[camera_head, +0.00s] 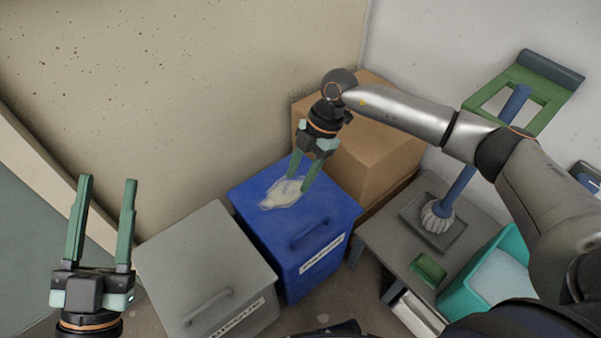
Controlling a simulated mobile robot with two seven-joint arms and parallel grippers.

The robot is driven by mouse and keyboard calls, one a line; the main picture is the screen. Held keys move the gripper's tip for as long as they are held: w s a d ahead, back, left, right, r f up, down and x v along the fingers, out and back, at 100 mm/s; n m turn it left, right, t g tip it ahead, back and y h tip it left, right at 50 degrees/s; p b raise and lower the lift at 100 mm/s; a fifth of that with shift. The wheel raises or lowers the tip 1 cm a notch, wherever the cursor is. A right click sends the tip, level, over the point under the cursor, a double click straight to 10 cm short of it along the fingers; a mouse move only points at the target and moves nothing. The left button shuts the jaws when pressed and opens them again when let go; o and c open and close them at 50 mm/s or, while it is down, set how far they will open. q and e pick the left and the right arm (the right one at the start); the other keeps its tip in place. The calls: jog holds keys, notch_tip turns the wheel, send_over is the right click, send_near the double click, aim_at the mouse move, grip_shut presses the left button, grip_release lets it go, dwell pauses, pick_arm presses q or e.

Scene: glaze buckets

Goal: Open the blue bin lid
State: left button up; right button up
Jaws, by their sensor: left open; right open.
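The blue bin (308,262) stands on the floor near the middle, with a handle (310,234) on the front part of its top and a white label below. Its lid (332,209) looks shut. A whitish translucent item (282,193) lies on the lid. My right gripper (302,186) is open and points down over the lid, with its fingers at the right side of this item; I cannot tell whether they touch it. My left gripper (107,180) is open and empty at the far left, pointing up, away from the blue bin.
A grey bin (200,262) with a handle stands left of the blue bin. A cardboard box (375,145) is behind it. At the right, a low grey table (387,237) holds a tray with a blue-handled brush (438,216) and a green dish (428,269). A teal container (468,290) is beside it.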

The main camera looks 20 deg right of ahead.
jog(key=shift+c, duration=0.2)
grip_shut()
dwell(1.1)
jog(key=shift+o, duration=0.2)
grip_release()
jog(key=shift+r, duration=0.15)
